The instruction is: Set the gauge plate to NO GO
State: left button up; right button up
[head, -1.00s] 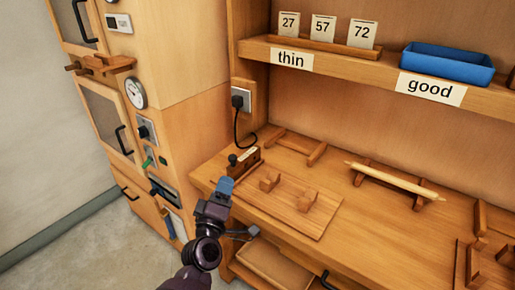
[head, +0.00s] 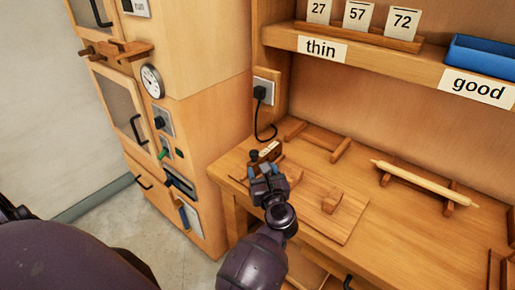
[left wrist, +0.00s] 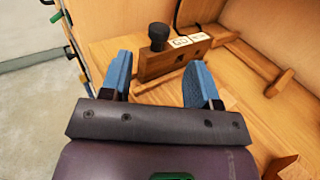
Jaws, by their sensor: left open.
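The gauge (head: 270,151) is a small wooden block at the left end of the bench, with a black knob (left wrist: 158,36) at its left end and small white labels (left wrist: 190,40) on top. One label seems to read GO; the other is too small to read surely. My left gripper (head: 265,171) is just in front of the block in the head view. In the left wrist view its blue fingers (left wrist: 158,78) are apart and empty, with the block and knob beyond them, not between them. My right gripper is not in view.
A board (head: 318,222) with small wooden blocks lies just right of my left gripper. A wooden rolling pin (head: 422,182) rests on supports further right. A plug and cable (head: 262,95) hang behind the gauge. The cabinet (head: 205,130) stands close on the left.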

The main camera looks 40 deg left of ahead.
aim_at(253, 150)
pick_arm(q)
jog(key=x, duration=0.9)
jog(key=shift+w+a, duration=0.6)
jog(key=shift+a, duration=0.1)
grip_shut()
jog(key=s, duration=0.1)
jog(key=s+p, duration=0.1)
jog(key=s, duration=0.3)
jog(key=shift+s+a+f+p, duration=0.15)
jog(key=shift+a+f+p, duration=0.1)
jog(key=shift+p, duration=0.1)
